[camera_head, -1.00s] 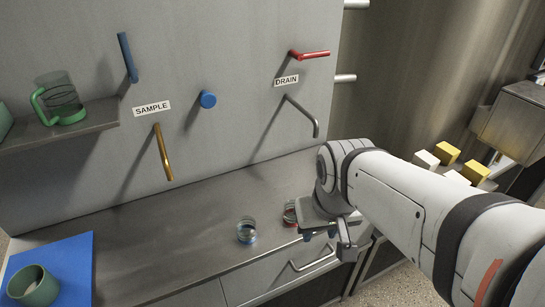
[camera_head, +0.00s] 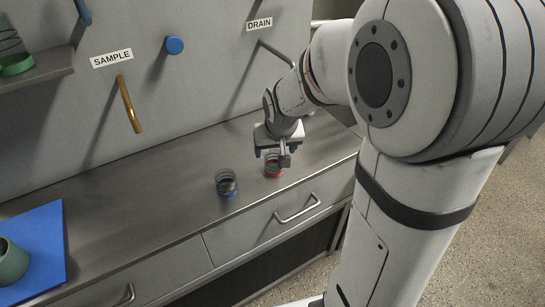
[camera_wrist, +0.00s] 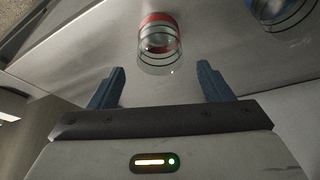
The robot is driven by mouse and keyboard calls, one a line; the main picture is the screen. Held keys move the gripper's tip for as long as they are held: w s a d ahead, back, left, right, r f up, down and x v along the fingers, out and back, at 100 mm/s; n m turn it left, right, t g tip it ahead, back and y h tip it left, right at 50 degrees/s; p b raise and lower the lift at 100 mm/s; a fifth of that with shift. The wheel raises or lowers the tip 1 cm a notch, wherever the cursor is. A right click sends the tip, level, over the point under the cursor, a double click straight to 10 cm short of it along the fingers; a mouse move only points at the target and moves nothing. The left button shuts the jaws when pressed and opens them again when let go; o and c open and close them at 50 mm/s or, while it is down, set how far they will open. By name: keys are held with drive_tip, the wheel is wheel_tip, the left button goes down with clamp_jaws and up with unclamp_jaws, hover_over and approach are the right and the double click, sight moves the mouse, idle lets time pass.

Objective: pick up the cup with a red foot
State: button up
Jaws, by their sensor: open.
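The cup with a red foot (camera_head: 273,164) stands on the steel counter in the head view, partly hidden by my gripper. It is a clear glass with dark rings. In the wrist view the red-footed cup (camera_wrist: 158,45) appears beyond the fingertips, roughly centred between them. My gripper (camera_wrist: 161,88) is open, with its two blue fingers apart and nothing between them. In the head view my gripper (camera_head: 272,155) is just above and beside the red-footed cup; I cannot tell whether they touch.
A similar cup with a blue foot (camera_head: 227,184) stands just left of it, also at the wrist view's top right (camera_wrist: 284,14). A blue mat (camera_head: 40,232) with a green cup (camera_head: 10,262) lies far left. A drawer handle (camera_head: 297,208) juts out below the counter edge.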

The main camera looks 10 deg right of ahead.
sight(274, 157)
drive_tip(key=x, duration=0.5)
drive_tip(key=shift+s+f, duration=0.15)
drive_tip(key=shift+c, duration=0.2)
drive_tip(key=c, duration=1.1)
